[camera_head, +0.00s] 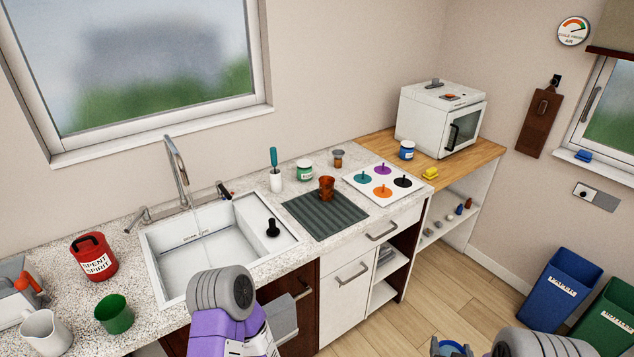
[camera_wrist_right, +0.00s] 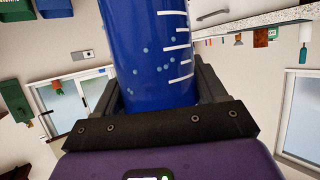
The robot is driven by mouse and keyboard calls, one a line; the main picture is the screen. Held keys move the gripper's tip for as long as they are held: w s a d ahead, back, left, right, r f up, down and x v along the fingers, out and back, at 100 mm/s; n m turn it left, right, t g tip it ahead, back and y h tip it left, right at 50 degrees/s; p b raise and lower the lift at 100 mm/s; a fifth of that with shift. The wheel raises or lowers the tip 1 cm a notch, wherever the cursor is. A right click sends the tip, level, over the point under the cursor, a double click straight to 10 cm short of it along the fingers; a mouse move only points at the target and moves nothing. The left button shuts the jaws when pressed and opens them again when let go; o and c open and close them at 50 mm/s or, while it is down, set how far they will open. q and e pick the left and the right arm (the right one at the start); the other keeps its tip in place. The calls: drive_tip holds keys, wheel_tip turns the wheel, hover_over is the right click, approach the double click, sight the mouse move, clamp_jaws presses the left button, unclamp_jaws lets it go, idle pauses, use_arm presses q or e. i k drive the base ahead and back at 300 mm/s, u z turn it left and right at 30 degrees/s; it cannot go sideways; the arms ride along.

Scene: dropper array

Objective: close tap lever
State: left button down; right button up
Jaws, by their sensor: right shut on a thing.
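The tap (camera_head: 178,172) stands behind the white sink (camera_head: 165,270), its tall metal spout bent over the basin. A thin pale line below the spout looks like running water. One metal lever (camera_head: 138,216) sticks out at the tap's left; another fitting with a dark end (camera_head: 224,190) stands at its right. My right gripper (camera_head: 452,348) is low at the bottom edge, far from the tap. It is shut on a blue cylinder with white marks, which fills the middle of the right wrist view (camera_wrist_right: 155,50). My left arm shows in front of the sink, but its gripper is hidden.
A red "spent spirit" pot (camera_head: 93,257), a green cup (camera_head: 114,314) and a white mug (camera_head: 45,332) stand left of the sink. A dark stopper (camera_head: 272,228) sits on the sink's right side. A ribbed mat (camera_head: 325,222) and coloured-spot plate (camera_head: 382,184) lie further right.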

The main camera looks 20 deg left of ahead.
sight(144, 210)
drive_tip(key=z, duration=0.3)
drive_tip(key=k, duration=1.05)
drive_tip(key=u, duration=1.4)
drive_tip(key=i, duration=0.35)
drive_tip(key=u, duration=0.1)
